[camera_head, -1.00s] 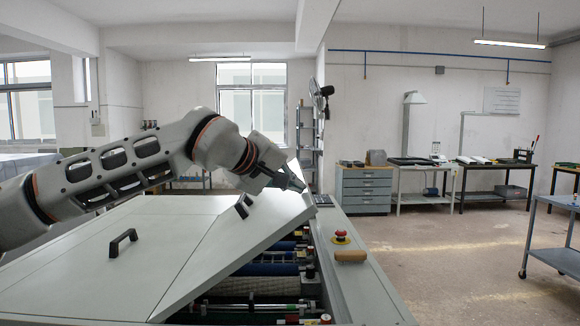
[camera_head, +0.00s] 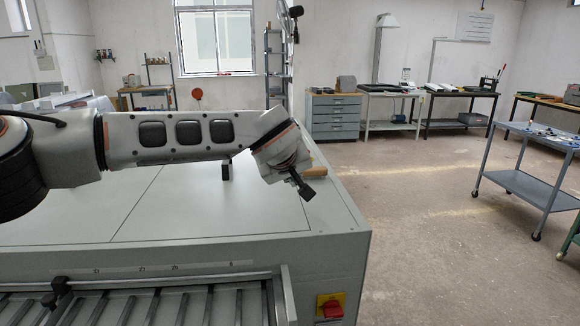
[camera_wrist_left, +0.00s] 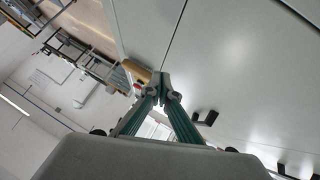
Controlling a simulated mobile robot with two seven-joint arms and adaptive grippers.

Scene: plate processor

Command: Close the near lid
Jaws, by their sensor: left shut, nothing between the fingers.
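The near lid (camera_head: 215,215) is a pale grey panel that lies flat, looking level with the top of the machine. A seam marks its left side, and my left arm hides its far part. My left gripper (camera_head: 305,189) points down over the right part of the machine top. In the left wrist view its teal fingers (camera_wrist_left: 161,84) are together at the tips with nothing between them. The grey panels (camera_wrist_left: 235,60) and dark handles (camera_wrist_left: 204,118) show beyond them. My right gripper is out of view.
A slatted rack (camera_head: 140,305) runs along the front of the machine. A red and yellow switch (camera_head: 330,306) is on its front face. A wooden grip (camera_head: 315,171) is near the right edge. Floor is open at right, before a blue-grey cart (camera_head: 525,185).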

